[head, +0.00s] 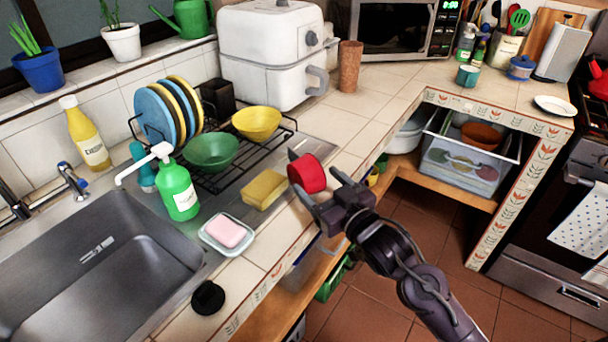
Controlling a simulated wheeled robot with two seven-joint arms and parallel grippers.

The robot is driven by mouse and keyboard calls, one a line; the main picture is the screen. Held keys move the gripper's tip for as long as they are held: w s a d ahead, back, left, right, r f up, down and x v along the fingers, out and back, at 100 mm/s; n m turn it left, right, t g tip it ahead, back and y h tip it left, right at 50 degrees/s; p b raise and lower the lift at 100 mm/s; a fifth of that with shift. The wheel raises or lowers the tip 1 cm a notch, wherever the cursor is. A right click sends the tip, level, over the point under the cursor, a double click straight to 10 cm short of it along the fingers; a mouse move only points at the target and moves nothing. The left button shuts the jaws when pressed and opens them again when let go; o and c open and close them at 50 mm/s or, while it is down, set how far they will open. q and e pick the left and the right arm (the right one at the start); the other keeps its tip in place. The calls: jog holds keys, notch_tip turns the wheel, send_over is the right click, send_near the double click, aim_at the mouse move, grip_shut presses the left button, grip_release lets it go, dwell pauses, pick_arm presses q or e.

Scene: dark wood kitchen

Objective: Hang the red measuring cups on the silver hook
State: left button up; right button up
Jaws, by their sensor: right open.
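The red measuring cup (307,174), or a nested set of cups, is at the counter's front edge, right of the yellow sponge. I cannot tell whether it rests on the counter. My right gripper (319,183) is open, coming in from the lower right, with its fingertips right at the cup. I cannot tell whether they touch it. A small grey piece shows behind the cup, and I cannot tell what it is. I cannot make out a silver hook. My left gripper is not in view.
The steel sink (95,270) is at lower left. Bare counter (375,105) lies behind. An open shelf (445,185) is at right.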

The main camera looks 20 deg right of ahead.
aim_at(302, 166)
jog(key=p+x, duration=0.1)
jog(key=x, duration=0.6)
jog(key=shift+w+f, duration=0.15)
jog(key=c, duration=1.2)
